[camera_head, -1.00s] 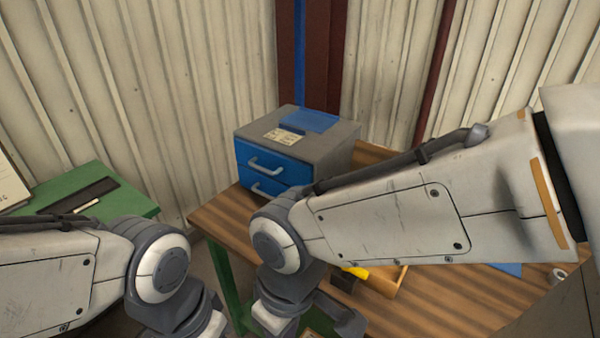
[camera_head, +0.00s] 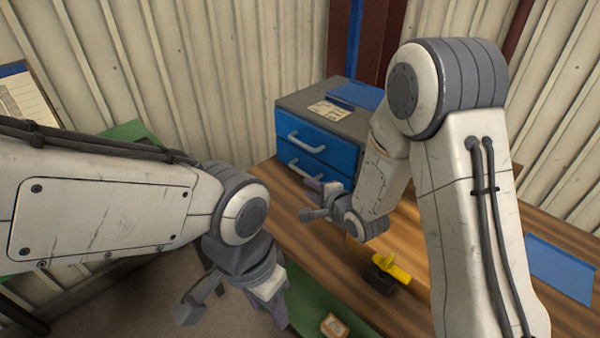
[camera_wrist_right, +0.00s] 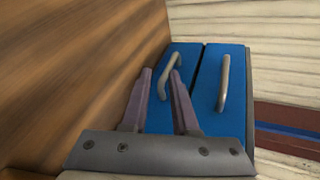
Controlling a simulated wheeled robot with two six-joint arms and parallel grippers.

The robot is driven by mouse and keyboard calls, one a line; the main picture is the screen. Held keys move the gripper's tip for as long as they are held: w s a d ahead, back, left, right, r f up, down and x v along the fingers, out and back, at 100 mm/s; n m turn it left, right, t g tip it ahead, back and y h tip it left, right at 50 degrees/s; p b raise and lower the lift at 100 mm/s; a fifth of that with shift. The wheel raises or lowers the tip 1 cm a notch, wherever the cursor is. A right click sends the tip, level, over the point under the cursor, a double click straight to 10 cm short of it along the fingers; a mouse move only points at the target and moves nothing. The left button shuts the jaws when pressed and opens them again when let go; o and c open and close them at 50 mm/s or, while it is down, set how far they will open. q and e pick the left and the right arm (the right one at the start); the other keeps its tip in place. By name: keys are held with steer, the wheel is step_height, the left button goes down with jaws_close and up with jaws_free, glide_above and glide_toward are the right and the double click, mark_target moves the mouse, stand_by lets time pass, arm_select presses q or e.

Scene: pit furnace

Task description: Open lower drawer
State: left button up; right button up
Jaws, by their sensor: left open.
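A grey cabinet (camera_head: 300,100) with two blue drawers stands on the wooden table, both drawers shut. The upper drawer has a pale bar handle (camera_head: 307,144); the lower drawer's handle (camera_head: 304,171) is just below it. My right gripper (camera_head: 318,201) is in front of the lower drawer. In the right wrist view, my open right gripper (camera_wrist_right: 160,72) points at the lower drawer handle (camera_wrist_right: 170,76), its fingertips close to it; I cannot tell whether they touch. The upper handle (camera_wrist_right: 224,83) is to the right. My left gripper (camera_head: 235,312) is open and empty, beyond the table's front edge.
The wooden table (camera_head: 290,215) has a yellow-and-black object (camera_head: 391,268) and a blue sheet (camera_head: 562,268) on it. A small box (camera_head: 335,326) sits on a green surface below. A corrugated wall stands behind the cabinet.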

mark_target(303, 174)
steer(key=m, duration=0.1)
steer(key=w+d+m+t, duration=0.1)
steer(key=f+m, duration=0.1)
steer(key=shift+w+d+t+y, duration=0.2)
steer(key=shift+d+t+y, duration=0.1)
steer(key=shift+y, duration=0.1)
steer(key=shift+w+d+m+t, duration=0.1)
steer(key=shift+w+m+t, duration=0.2)
steer(key=shift+m, duration=0.4)
steer(key=p+x, duration=0.1)
steer(key=x, duration=0.9)
steer(key=shift+r, duration=0.1)
jaws_close()
